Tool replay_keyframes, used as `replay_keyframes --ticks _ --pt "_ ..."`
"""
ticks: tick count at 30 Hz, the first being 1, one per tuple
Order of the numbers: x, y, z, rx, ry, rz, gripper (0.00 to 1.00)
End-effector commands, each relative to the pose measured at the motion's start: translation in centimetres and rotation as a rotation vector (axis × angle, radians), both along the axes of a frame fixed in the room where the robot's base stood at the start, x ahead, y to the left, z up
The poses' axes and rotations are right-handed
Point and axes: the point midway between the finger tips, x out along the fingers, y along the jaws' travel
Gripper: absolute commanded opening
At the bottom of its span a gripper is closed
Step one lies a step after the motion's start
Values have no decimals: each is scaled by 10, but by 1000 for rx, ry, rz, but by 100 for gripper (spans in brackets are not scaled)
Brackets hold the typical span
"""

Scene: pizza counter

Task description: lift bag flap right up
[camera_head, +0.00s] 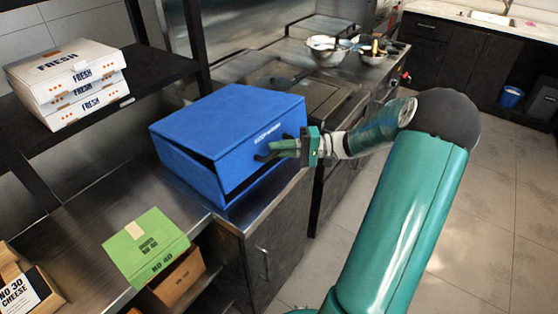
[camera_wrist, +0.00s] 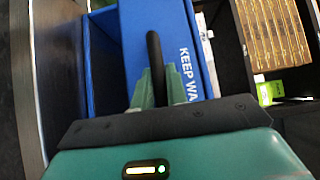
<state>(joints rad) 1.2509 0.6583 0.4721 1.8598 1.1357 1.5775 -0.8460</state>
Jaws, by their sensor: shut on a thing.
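The blue bag (camera_head: 190,172) stands upright on the steel counter, its top and near-side flap (camera_head: 238,165) in view. A dark gap shows under the flap's lower edge, so it stands a little off the body. My gripper (camera_head: 270,150) reaches in from the right at the flap's lettered face. In the wrist view, my gripper's green fingers (camera_wrist: 157,88) are shut around a black handle (camera_wrist: 154,50) on the flap. White letters reading "KEEP WA" show on the flap (camera_wrist: 188,30) beside it. The bag's inside is hidden in the head view.
White pizza boxes (camera_head: 75,85) are stacked on the black shelf at left. A green-topped box (camera_head: 145,245) sits below the bag to the left. Metal bowls (camera_head: 328,52) stand on the counter behind. The floor (camera_head: 480,220) at right is clear.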

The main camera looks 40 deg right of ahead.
Motion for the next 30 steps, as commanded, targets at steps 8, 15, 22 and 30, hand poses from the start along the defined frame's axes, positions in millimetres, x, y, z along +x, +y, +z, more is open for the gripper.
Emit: replay_keyframes --ticks 8,15,22,30 --pt "7 3 74 -59 179 1 0" --pt "26 8 140 -95 330 1 0" --pt "47 13 185 -89 328 2 0" --pt "61 17 208 -88 330 1 0"
